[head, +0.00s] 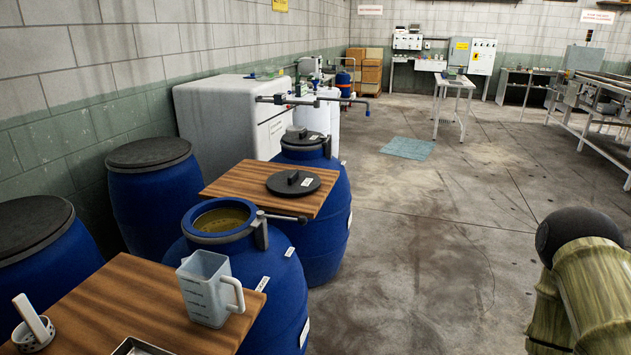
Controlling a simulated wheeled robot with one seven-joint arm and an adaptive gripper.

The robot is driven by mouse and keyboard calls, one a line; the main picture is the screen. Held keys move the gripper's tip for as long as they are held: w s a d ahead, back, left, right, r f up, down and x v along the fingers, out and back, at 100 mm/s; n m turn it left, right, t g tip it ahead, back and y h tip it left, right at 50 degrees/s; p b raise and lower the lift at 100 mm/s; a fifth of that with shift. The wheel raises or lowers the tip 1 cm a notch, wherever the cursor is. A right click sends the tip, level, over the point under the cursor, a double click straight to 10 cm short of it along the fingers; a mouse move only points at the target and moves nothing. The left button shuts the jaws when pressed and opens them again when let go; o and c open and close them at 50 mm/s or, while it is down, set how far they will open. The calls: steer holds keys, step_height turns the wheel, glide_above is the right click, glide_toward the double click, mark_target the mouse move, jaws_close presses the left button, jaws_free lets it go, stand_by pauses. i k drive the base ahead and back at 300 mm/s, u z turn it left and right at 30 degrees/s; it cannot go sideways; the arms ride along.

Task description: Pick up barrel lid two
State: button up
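A round dark lid (303,183) with a raised handle and a small light label lies flat on a wooden board beside the open blue barrel. A similar dark lid (298,138) with a handle sits on top of the blue barrel (325,213) behind the board. The labels are too small to read, so I cannot tell which lid is number two. The front blue barrel (286,275) is open, with yellowish-brown contents showing inside its rim. Part of my arm shows at the lower right, apart from both lids. My gripper is not in view.
A measuring jug (206,290) stands on a nearer wooden top (110,310). A metal bar projects from the open barrel's rim near the lid. Two closed barrels stand at left. The floor (420,260) right of the barrels is clear.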

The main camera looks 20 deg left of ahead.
mark_target(297, 183)
steer(key=z, duration=0.95)
steer(key=i, duration=1.6)
steer(key=u, duration=2.65)
